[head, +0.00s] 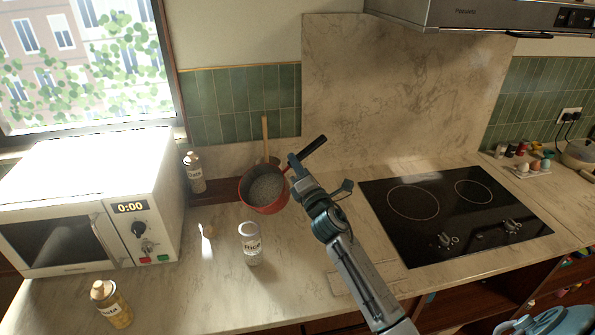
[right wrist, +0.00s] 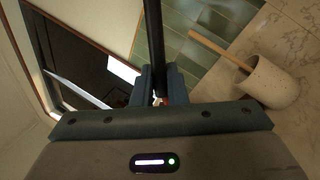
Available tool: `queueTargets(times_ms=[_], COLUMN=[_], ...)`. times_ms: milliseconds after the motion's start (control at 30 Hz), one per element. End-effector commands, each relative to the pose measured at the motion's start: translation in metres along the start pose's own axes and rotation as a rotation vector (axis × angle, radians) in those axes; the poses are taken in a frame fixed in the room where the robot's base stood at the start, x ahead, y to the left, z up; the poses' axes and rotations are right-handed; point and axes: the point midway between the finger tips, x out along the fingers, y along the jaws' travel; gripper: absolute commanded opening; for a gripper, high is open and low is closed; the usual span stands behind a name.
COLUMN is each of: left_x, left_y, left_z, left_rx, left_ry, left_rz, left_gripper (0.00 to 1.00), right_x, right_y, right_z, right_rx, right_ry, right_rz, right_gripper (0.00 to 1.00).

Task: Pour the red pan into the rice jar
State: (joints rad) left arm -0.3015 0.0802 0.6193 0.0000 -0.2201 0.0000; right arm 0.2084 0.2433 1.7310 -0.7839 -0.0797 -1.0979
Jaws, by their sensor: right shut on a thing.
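The red pan (head: 256,208) holds pale grains and is in the air above the counter. Its black handle (head: 313,148) points up and to the right, and shows as a dark bar in the right wrist view (right wrist: 154,35). My right gripper (head: 300,169) is shut on this handle. The clear rice jar (head: 252,258), labelled "Rice", stands upright on the counter, below and a little left of the pan in the head view. Its top looks uncovered. The pan looks about level, and no grains are seen falling. My left gripper is out of view.
A white microwave (head: 60,190) stands at left, a pasta jar (head: 112,305) in front of it. Another corked jar (head: 195,175) stands behind. A small cork-like piece (head: 207,231) lies left of the rice jar. A utensil holder (right wrist: 268,82) stands behind the pan; a black hob (head: 450,215) is right.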

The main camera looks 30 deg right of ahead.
Motion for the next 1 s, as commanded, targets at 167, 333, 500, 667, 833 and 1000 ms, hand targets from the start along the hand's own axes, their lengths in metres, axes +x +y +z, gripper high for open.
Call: queueTargets(times_ms=[167, 333, 500, 667, 833, 1000], left_x=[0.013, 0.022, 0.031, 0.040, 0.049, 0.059], left_y=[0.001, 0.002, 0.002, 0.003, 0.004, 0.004], left_z=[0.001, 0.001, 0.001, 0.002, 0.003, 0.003], left_rx=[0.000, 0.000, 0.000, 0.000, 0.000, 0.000], left_ry=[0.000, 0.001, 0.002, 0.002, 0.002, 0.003], left_rz=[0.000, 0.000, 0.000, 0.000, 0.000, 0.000], left_gripper=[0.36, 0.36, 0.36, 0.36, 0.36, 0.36], right_x=[-0.001, -0.002, -0.004, -0.006, -0.009, -0.013], right_y=[0.008, 0.016, 0.024, 0.030, 0.038, 0.045], right_z=[0.000, -0.002, -0.003, -0.006, -0.009, -0.013], right_rx=[-0.051, -0.105, -0.159, -0.210, -0.266, -0.325], right_ry=[-0.006, -0.009, -0.012, -0.016, -0.019, -0.023], right_rz=[0.045, 0.085, 0.126, 0.163, 0.206, 0.249], right_gripper=[0.00, 0.00, 0.00, 0.00, 0.00, 0.00])
